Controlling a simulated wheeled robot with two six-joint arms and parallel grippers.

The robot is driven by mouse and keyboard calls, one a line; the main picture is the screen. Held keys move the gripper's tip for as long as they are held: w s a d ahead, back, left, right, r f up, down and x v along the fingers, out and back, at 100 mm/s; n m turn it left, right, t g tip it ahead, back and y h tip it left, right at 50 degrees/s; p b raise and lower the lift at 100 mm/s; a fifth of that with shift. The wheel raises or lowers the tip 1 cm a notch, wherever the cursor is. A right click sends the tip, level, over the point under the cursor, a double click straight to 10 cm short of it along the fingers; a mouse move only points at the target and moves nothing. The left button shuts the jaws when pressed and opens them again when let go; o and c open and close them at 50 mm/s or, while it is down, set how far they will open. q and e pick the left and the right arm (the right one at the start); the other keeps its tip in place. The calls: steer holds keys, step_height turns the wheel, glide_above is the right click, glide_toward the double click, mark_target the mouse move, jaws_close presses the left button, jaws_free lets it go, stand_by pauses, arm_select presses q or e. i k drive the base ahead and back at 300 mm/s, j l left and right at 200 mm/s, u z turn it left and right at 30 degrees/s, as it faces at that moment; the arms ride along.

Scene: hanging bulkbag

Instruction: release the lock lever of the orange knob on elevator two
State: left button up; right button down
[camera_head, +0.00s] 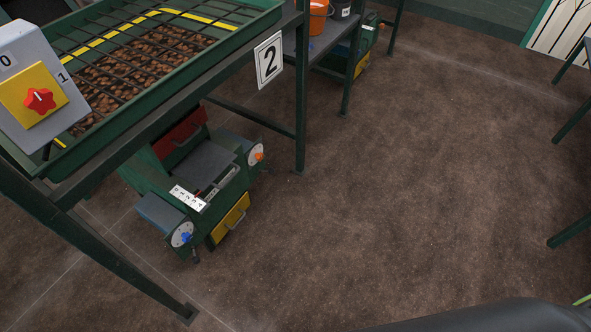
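The orange knob (259,157) sits on a round pale dial (252,152) at the right end of a green machine low under the table frame. A number 2 sign (268,60) hangs on the frame above it. The lock lever at the orange knob is too small to make out clearly. A blue knob (187,238) sits on a similar dial at the machine's near left end, with a small dark handle (195,256) below it. Neither of my grippers is in view.
A green tray (150,97) of brown pieces under a grid tops the frame. A grey box with a red switch (40,100) stands at left. Frame legs (301,120) flank the machine. Open brown floor (400,190) lies to the right.

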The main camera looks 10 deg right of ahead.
mark_target(260, 157)
steer(key=l+u, duration=0.1)
steer(key=u, duration=0.35)
steer(key=i+l+u, duration=0.1)
steer(key=u, duration=0.3)
steer(key=l+u, duration=0.15)
steer(key=u, duration=0.3)
steer(key=l+u, duration=0.2)
steer(key=l, duration=0.45)
steer(key=l+u, duration=0.2)
steer(key=l, duration=0.45)
steer(key=k+l+u, duration=0.2)
steer(key=l, duration=0.4)
steer(key=l+u, duration=0.2)
steer(key=l, duration=0.45)
